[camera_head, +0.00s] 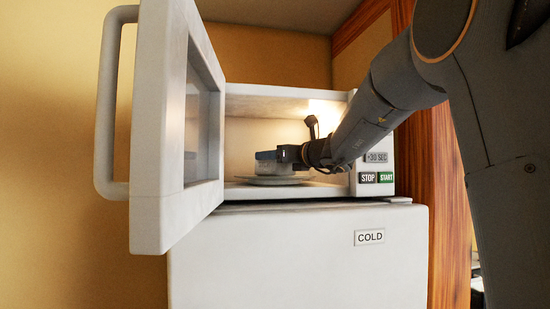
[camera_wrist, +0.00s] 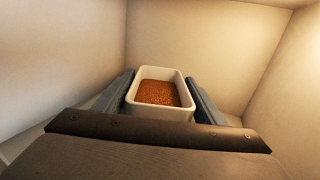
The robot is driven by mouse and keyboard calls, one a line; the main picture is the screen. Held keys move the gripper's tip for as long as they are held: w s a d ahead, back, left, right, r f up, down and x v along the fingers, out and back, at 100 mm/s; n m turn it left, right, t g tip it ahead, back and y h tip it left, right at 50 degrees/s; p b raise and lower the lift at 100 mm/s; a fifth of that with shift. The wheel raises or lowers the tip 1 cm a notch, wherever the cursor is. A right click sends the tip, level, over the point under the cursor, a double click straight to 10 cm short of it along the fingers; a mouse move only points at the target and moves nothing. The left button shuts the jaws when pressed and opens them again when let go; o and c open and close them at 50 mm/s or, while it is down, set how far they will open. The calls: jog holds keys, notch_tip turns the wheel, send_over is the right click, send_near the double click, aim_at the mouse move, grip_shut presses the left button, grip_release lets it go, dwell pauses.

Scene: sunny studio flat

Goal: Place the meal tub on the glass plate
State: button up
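The meal tub (camera_wrist: 160,113) is a white, open-topped box with brown-orange food in it. It is upright between the two blue-grey fingers of my gripper (camera_wrist: 161,98), which look pressed against its left and right sides. In the head view my gripper (camera_head: 272,157) is inside the open microwave, with the tub (camera_head: 268,168) partly hidden below a finger. The glass plate (camera_head: 258,181) lies on the microwave floor directly under the tub. I cannot tell whether the tub touches the plate or is slightly above it.
The microwave door (camera_head: 160,125) stands wide open on the left. The button panel (camera_head: 376,170) is close to my arm on the right. The microwave sits on a white cabinet (camera_head: 290,255) labelled COLD. Lit inner walls (camera_wrist: 200,35) surround the gripper.

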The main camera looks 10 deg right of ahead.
jog(key=shift+o, duration=1)
jog(key=shift+r, duration=0.15)
jog(key=shift+s+d, duration=0.1)
jog(key=shift+s, duration=0.05)
jog(key=b+v, duration=0.4)
jog(key=v, duration=0.7)
jog(key=shift+s+d, duration=0.1)
jog(key=shift+s, duration=0.2)
